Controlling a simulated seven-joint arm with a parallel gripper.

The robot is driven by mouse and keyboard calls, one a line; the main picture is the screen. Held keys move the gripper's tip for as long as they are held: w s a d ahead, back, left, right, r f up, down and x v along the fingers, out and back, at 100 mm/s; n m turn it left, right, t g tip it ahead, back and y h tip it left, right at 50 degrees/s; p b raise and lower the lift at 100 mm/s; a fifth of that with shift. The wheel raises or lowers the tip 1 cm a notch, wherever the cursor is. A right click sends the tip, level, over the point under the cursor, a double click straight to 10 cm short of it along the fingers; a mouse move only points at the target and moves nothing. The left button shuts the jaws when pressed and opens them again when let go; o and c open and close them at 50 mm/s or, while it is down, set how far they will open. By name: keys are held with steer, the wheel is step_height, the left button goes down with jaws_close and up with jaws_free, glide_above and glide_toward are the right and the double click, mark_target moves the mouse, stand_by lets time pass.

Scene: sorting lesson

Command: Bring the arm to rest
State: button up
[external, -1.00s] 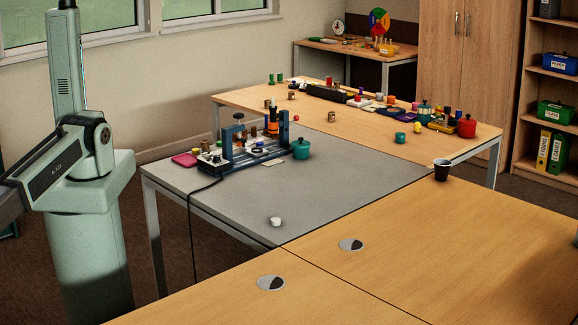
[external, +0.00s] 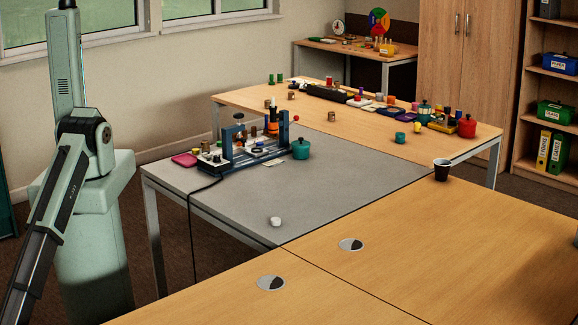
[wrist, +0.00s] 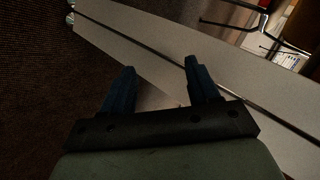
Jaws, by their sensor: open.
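My gripper (wrist: 160,70) shows in the wrist view with its two dark blue fingers apart and nothing between them. Beyond the fingers are a pale table edge (wrist: 150,40) and dark floor. In the external view my arm (external: 50,225) hangs down at the left, its lower link running out of the bottom left corner. My gripper itself is outside that view. The arm is apart from the tables.
A grey table (external: 340,185) carries a blue-framed rig (external: 250,150), a teal pot (external: 301,149) and a white round piece (external: 275,222). Much of the front tabletop is clear.

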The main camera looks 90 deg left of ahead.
steer(key=w+a+f+n+y, duration=0.2)
steer(key=w+a+y, duration=0.1)
steer(key=w+a, duration=0.7)
steer(key=w+a+f+n+y, duration=0.1)
steer(key=w+a+n+y, duration=0.15)
steer(key=w+a, duration=0.7)
steer(key=w+a+n+g+y, duration=0.2)
steer(key=w+a, duration=0.4)
steer(key=a, duration=0.2)
steer(key=w+a+n+g+y, duration=0.1)
steer(key=w+a+g+y, duration=0.15)
steer(key=w+a, duration=0.5)
steer(key=s+a+r+n+g, duration=0.1)
steer(key=a+n+g, duration=0.2)
steer(key=a, duration=0.8)
steer(key=s+a+r+n+g, duration=0.1)
steer(key=a+r+n+g, duration=0.15)
steer(key=a, duration=0.85)
steer(key=s+a+r+n+g+h, duration=0.2)
steer(key=s+a+n+g, duration=0.1)
steer(key=s+a, duration=0.2)
steer(key=s+a+r+n+g+h, duration=0.2)
steer(key=s+a+r+g+h, duration=0.1)
steer(key=s+a, duration=0.3)
steer(key=shift+s+a+n, duration=0.2)
steer(key=shift+a+n, duration=0.2)
steer(key=shift+a, duration=0.85)
